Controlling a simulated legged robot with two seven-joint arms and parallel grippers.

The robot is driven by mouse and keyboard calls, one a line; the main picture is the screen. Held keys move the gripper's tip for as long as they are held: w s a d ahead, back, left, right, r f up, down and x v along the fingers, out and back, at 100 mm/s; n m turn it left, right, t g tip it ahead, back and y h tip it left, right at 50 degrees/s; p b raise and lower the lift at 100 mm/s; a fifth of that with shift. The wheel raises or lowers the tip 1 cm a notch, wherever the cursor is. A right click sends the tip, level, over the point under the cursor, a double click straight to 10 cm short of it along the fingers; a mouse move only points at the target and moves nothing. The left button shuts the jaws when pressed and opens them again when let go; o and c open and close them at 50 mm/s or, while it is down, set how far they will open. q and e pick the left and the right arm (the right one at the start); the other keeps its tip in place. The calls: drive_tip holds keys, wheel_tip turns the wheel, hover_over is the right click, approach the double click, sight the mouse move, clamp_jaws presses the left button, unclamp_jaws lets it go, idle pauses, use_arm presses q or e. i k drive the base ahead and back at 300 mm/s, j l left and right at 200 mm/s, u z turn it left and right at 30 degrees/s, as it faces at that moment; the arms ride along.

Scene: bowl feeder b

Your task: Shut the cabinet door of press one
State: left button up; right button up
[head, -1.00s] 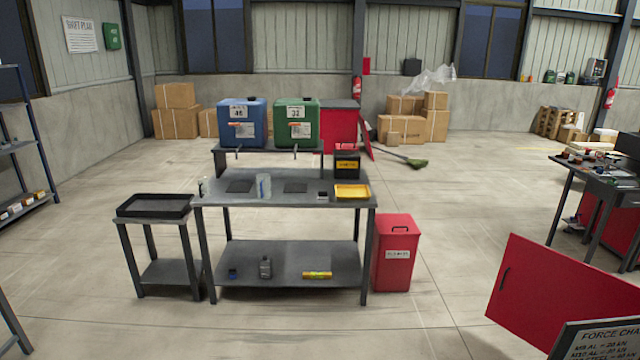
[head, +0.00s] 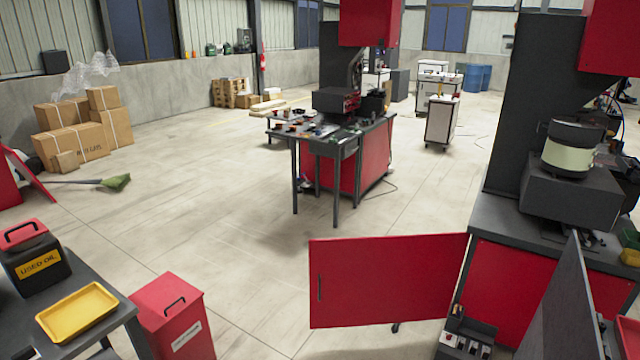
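A red cabinet door (head: 385,282) stands swung wide open at the lower middle of the head view. It has a dark vertical handle near its left edge, and its right edge meets the front of a red and dark press (head: 505,285). I cannot tell from any marking whether this is press one. A second machine with a red cabinet (head: 372,160) stands farther back. Neither of my grippers shows in the head view.
A workbench with a yellow tray (head: 78,312) and a used oil can (head: 32,255) is at lower left. A red bin (head: 172,318) stands beside it. A dark panel (head: 566,312) rises at lower right. Open floor (head: 230,215) lies between bench and door.

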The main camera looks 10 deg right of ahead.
sight(385, 279)
drive_tip(key=i+j+z, duration=0.3)
drive_tip(key=j+z, duration=0.3)
drive_tip(key=i+j+z, duration=0.3)
drive_tip(key=j, duration=0.2)
drive_tip(key=j+z, duration=0.55)
drive_tip(key=j, duration=0.3)
drive_tip(key=i+j, duration=0.1)
drive_tip(key=i, duration=0.75)
drive_tip(key=i+j, duration=0.15)
drive_tip(key=i, duration=0.75)
